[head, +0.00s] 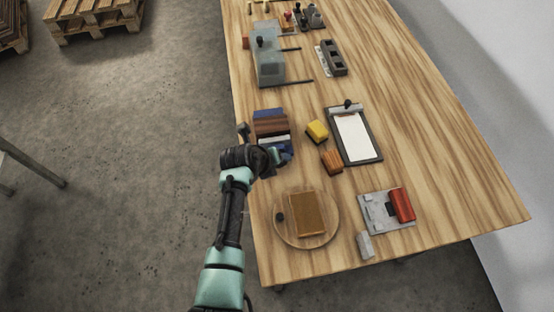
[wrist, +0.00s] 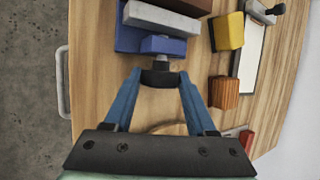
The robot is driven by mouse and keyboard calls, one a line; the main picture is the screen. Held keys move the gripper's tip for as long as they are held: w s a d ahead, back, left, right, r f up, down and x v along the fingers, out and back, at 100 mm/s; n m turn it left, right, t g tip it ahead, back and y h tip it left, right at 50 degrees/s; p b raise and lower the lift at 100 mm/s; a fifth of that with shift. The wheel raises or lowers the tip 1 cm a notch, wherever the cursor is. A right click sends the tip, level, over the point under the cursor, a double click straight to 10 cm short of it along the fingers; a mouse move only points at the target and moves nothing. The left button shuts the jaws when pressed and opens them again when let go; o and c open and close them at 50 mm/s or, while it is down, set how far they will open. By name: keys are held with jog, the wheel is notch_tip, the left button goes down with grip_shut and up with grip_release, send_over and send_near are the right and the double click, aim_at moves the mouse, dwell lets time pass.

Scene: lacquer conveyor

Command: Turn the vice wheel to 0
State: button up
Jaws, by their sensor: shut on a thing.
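The vice (head: 268,114) stands near the left edge of the wooden table, with blue parts and a brown block between them. In the wrist view its blue body (wrist: 162,46) and a pale grey bar (wrist: 163,18) show at the top. The vice wheel (wrist: 160,79) is a small dark piece on a short grey shaft at the near end of the vice. My gripper (wrist: 160,74) is shut on the wheel, one blue finger on each side. In the head view my gripper (head: 281,156) is at the vice's near end. I cannot read any mark on the wheel.
A yellow block (head: 317,131) and an orange block (head: 331,161) lie right of the vice, beside a clipboard (head: 352,138). A round board (head: 284,233) with a brown block is nearer. A grey machine (head: 269,66) stands beyond.

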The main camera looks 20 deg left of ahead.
jog(key=o, duration=1.1)
jog(key=v, duration=1.3)
